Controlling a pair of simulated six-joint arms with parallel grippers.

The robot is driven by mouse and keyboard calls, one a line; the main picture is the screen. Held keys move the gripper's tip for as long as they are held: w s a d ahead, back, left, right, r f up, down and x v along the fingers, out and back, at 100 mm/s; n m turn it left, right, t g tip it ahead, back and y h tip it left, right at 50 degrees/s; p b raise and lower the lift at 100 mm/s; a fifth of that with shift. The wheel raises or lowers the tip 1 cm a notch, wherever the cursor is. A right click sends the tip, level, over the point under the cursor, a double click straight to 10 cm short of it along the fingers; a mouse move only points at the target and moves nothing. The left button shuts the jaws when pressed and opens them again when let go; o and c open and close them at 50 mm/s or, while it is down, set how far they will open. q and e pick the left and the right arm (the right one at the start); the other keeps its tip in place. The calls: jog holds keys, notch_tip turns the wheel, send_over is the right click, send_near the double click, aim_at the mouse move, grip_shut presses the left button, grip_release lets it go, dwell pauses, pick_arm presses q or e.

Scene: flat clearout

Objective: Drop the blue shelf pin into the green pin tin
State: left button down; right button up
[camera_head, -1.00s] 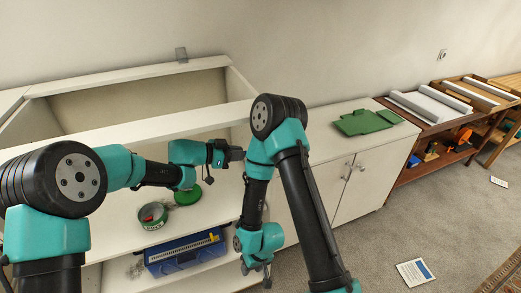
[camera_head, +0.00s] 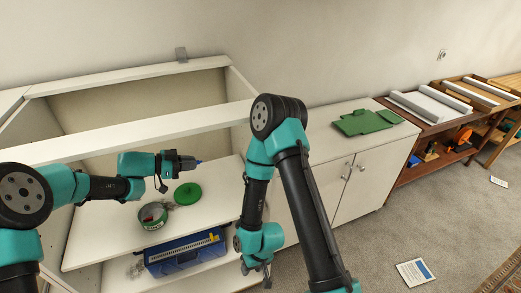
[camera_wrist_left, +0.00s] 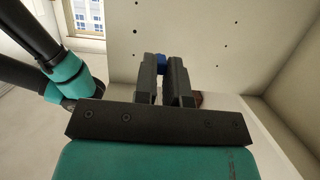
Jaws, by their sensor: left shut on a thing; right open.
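My left gripper (camera_head: 193,162) is shut on the blue shelf pin (camera_head: 199,161), whose tip sticks out past the fingers. The pin (camera_wrist_left: 161,61) also shows between the fingertips in the left wrist view. The green pin tin (camera_head: 153,216) stands open on the white shelf, below and to the left of the gripper in the head view; its contents are too small to make out. A round green lid (camera_head: 188,194) lies beside the tin. My right gripper (camera_head: 266,277) hangs low, empty and open, in front of the cabinet.
A blue box (camera_head: 185,260) sits on the lower shelf under the tin. A green folded item (camera_head: 365,122) lies on the cabinet top at right. The right side of the tin's shelf is clear.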

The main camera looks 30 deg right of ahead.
pick_arm(q)
jog(key=w+a+f, duration=0.2)
jog(key=a+f, duration=0.1)
jog(key=a, duration=0.8)
jog(key=w+a+f, duration=0.2)
jog(key=a, duration=0.8)
jog(key=shift+a+f, duration=0.35)
jog(key=shift+f, duration=0.05)
jog(key=shift+w+f, duration=0.1)
jog(key=shift+f, duration=0.05)
jog(key=shift+f, duration=2.9)
jog(key=c, duration=1.1)
grip_release()
